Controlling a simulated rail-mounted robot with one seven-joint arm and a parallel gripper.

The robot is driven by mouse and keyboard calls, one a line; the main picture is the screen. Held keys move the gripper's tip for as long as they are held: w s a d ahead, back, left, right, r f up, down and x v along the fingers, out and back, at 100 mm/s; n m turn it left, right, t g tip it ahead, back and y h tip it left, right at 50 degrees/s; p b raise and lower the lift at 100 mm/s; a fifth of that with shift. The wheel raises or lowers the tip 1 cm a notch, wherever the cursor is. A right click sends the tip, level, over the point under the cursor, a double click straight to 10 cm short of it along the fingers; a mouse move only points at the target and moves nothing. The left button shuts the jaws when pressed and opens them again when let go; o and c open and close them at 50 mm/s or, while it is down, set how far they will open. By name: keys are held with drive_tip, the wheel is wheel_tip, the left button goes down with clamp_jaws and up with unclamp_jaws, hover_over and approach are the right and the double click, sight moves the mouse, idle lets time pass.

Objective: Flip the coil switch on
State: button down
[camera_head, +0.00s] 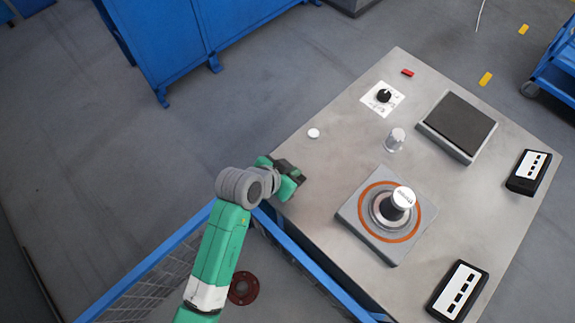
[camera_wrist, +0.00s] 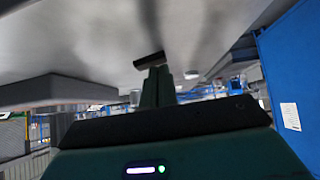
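A black rotary knob (camera_head: 384,96) stands on a white marked plate (camera_head: 376,105) at the back of the metal table (camera_head: 330,165). A small red part (camera_head: 407,72) lies behind it at the far edge; I cannot tell which of these is the coil switch, or its setting. My gripper (camera_head: 298,178) is at the table's left edge, well apart from both. Its dark finger (camera_wrist: 153,85) shows in the wrist view against the grey tabletop. I see nothing held, but the finger gap is not clear.
A grey plate (camera_head: 350,217) with an orange ring bears a white-capped cylinder (camera_head: 403,198). A clear cylinder (camera_head: 396,138), a white button (camera_head: 313,133), a dark-topped block (camera_head: 457,125) and two black labelled boxes (camera_head: 528,172) (camera_head: 458,291) are also on the table.

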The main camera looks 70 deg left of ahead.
drive_tip(key=shift+d, duration=0.1)
drive_tip(key=shift+w+d+r+p, duration=0.2)
drive_tip(key=shift+w+d+p, duration=0.2)
drive_tip(key=shift+d+p, duration=0.25)
drive_tip(key=r+p, duration=0.1)
drive_tip(key=p, duration=0.1)
drive_tip(key=r+p, duration=0.4)
drive_tip(key=shift+s+a+r, duration=0.15)
drive_tip(key=shift+a+r, duration=0.1)
drive_tip(key=s+f+v, duration=0.1)
drive_tip(key=v, duration=0.7)
drive_tip(key=shift+s+r+p, duration=0.3)
drive_tip(key=shift+s, duration=0.1)
